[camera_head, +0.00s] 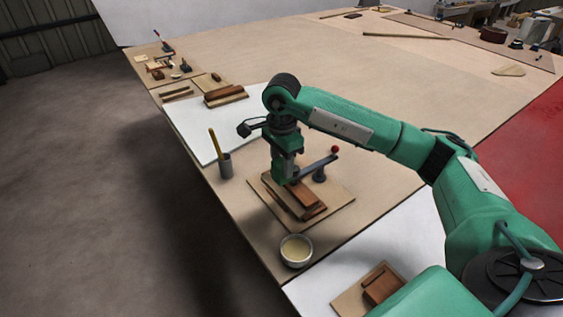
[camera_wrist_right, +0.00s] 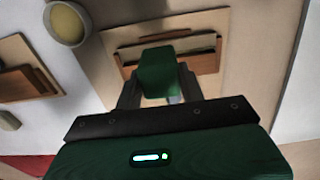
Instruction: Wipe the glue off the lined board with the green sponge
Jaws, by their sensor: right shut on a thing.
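My right gripper (camera_head: 287,176) is shut on the green sponge (camera_wrist_right: 159,72), which shows between the two dark fingers in the wrist view. In the head view, the sponge is hard to tell from the green gripper. Below them lies a light board (camera_head: 338,191) with stacked brown wooden pieces (camera_head: 307,197) on it; the board also shows in the wrist view (camera_wrist_right: 118,44). The sponge is over these pieces; I cannot tell whether it touches them. I cannot make out any lines or glue on the board. My left gripper is out of view.
A bowl of pale yellow stuff (camera_head: 296,249) stands near the table edge. A grey cup with a yellow stick (camera_head: 225,165) and a red-knobbed lever (camera_head: 318,166) stand close by. Another board with blocks (camera_head: 352,299) lies in front. The table's far middle (camera_head: 300,55) is clear.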

